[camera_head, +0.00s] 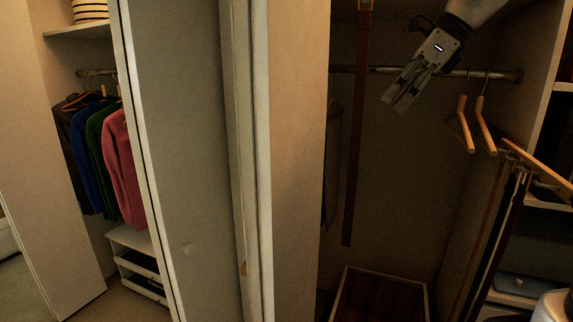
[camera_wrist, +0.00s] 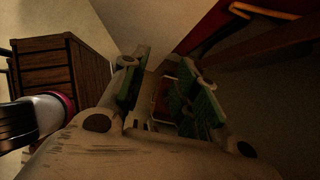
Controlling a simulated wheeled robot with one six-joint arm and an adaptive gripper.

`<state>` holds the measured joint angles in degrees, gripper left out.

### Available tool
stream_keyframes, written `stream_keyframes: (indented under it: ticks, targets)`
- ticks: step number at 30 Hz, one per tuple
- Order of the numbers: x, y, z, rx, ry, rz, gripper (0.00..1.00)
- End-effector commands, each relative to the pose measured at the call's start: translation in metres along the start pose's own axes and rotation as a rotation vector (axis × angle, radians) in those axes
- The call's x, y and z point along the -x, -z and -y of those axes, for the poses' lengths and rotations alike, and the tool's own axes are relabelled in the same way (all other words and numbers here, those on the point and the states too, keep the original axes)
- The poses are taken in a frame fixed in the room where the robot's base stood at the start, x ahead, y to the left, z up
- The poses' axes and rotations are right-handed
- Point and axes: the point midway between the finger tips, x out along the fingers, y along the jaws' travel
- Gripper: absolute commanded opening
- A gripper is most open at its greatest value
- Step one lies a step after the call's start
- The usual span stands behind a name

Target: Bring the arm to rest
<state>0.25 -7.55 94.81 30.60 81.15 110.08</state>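My gripper (camera_head: 397,102) is raised in the upper right of the head view, inside the open wardrobe, in front of the hanging rail (camera_head: 455,72). Its fingers point down and to the left. In the wrist view my gripper (camera_wrist: 163,88) shows two fingers with green pads and a gap between them. It is open, and I see nothing held in it.
Wooden hangers (camera_head: 466,124) hang on the rail to the right of my gripper. A long dark strap (camera_head: 357,130) hangs to its left. A wood-framed box (camera_head: 378,292) stands low in the wardrobe. Clothes (camera_head: 122,165) hang at the far left.

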Motion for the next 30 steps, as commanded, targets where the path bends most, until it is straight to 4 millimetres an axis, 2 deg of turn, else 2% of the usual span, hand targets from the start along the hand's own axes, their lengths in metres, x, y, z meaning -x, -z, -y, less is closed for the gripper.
stream_keyframes:
  ticks: [11, 17, 23, 26, 30]
  targets:
    - [0.000, 0.001, 0.008, 0.259, 0.032, -0.007, 0.30]
    - [-0.011, 0.020, 0.015, 0.492, 0.044, -0.057, 0.30]
    - [-0.028, 0.063, 0.009, 0.856, 0.027, -0.162, 0.30]
    - [-0.035, 0.098, -0.007, 1.132, -0.004, -0.248, 0.30]
    - [-0.042, 0.163, -0.048, 1.589, -0.102, -0.397, 0.30]
